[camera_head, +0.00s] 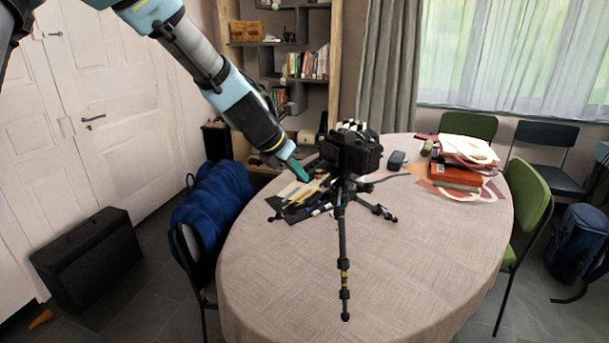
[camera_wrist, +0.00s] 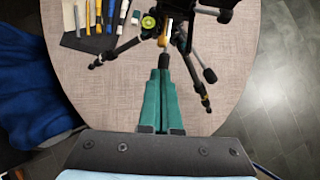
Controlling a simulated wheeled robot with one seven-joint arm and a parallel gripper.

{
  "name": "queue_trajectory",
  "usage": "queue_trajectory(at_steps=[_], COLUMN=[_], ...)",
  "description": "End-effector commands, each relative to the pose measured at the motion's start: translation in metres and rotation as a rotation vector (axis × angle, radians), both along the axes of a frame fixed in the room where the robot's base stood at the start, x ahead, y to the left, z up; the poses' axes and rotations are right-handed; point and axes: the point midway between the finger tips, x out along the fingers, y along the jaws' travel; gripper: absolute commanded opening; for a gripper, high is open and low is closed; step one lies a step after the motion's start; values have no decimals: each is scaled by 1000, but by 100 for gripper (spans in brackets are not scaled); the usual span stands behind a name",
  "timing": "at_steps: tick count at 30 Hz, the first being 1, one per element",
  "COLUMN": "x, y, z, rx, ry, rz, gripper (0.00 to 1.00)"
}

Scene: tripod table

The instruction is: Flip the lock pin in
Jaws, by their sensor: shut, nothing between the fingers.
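A black tripod (camera_head: 342,240) stands on the round table with a black camera (camera_head: 351,152) on its head. In the wrist view the tripod legs (camera_wrist: 127,45) spread over the tablecloth, and a round green bubble level (camera_wrist: 149,22) shows near the top. My gripper (camera_head: 303,177) has green fingers and is just left of the tripod, below the camera. In the wrist view my gripper (camera_wrist: 164,75) is shut and empty, its tips close to the tripod's centre. I cannot make out the lock pin for certain; a yellowish part (camera_wrist: 165,40) sits ahead of the fingertips.
The round table (camera_head: 400,275) has a beige cloth. Several tools lie on a dark mat (camera_head: 278,203) left of the tripod. A small dark case (camera_head: 397,160) and a pile of books and bags (camera_head: 457,176) lie to the right.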

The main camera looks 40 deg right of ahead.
Motion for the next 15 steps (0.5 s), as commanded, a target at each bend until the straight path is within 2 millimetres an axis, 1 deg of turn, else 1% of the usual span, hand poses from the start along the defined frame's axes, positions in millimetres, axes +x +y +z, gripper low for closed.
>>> queue_trajectory(at_steps=[1,8,15], x=[0,0,-1], y=[3,18,39], z=[5,23,52], rx=[-3,-2,-3], ry=[-5,-5,-6], rz=[1,1,3], gripper=[0,0,0])
